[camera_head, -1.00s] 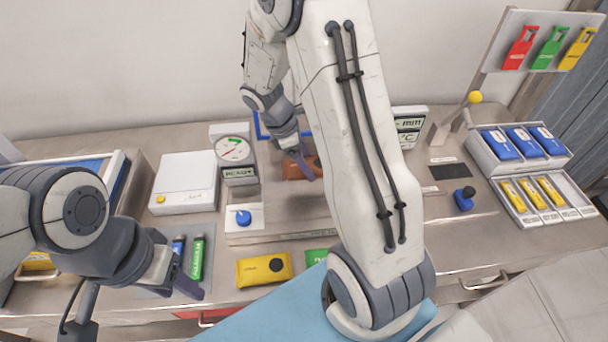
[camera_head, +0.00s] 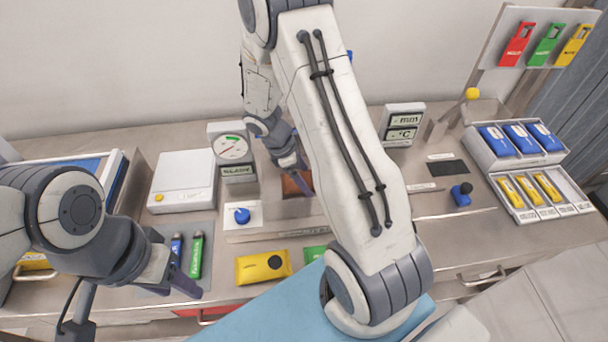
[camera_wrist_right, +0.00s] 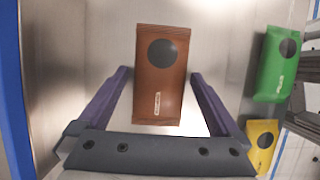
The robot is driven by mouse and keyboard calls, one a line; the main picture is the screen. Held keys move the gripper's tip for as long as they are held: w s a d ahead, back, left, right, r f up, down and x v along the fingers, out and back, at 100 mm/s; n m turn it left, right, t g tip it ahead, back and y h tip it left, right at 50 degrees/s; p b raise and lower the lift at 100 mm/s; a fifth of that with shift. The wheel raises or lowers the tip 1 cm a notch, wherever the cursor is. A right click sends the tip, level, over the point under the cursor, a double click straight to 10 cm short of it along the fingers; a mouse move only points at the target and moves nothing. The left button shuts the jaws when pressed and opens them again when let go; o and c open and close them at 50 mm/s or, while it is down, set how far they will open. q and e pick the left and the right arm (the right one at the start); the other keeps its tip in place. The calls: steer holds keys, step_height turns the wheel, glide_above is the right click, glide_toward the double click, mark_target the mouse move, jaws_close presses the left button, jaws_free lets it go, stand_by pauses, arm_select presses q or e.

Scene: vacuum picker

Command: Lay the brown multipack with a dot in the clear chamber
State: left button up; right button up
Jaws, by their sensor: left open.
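The brown multipack with a black dot (camera_wrist_right: 160,75) lies dot side up on a bare metal surface in the right wrist view. It also shows partly in the head view (camera_head: 297,184). My right gripper (camera_head: 299,164) is above it. In the wrist view its purple fingers (camera_wrist_right: 160,80) stand either side of the pack, open, with a gap on both sides. The clear chamber is mostly hidden by my right arm; a blue edge (camera_wrist_right: 12,90) shows at the wrist view's left. My left gripper (camera_head: 182,278) is open and empty at the front left.
A yellow dotted pack (camera_head: 263,267) and a green pack (camera_head: 314,254) lie in front. A gauge (camera_head: 233,150) and blue knob (camera_head: 242,215) stand left of the brown pack. Blue and yellow packs fill a rack (camera_head: 520,165) at right.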

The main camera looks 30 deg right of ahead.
steer(key=shift+r, duration=0.25)
steer(key=shift+w+a+r, duration=0.15)
steer(key=shift+r, duration=0.15)
steer(key=b+v, duration=0.1)
steer(key=v, duration=1)
steer(key=s+a+r+m+t+y, duration=0.1)
steer(key=s+a+r, duration=0.1)
steer(key=s+a, duration=0.35)
steer(key=s+a+r+m+t+y, duration=0.1)
steer(key=s+a+r, duration=0.15)
steer(key=a, duration=0.55)
steer(key=s+a+m+y, duration=0.1)
steer(key=s+a, duration=0.2)
steer(key=s, duration=0.3)
steer(key=s+a+r+m+y, duration=0.1)
steer(key=s+a+m+y, duration=0.1)
steer(key=s+a, duration=0.2)
steer(key=s, duration=0.3)
steer(key=shift+s+m, duration=0.25)
steer(key=shift+m, duration=0.05)
steer(key=shift+a+r, duration=0.1)
steer(key=shift+a, duration=0.05)
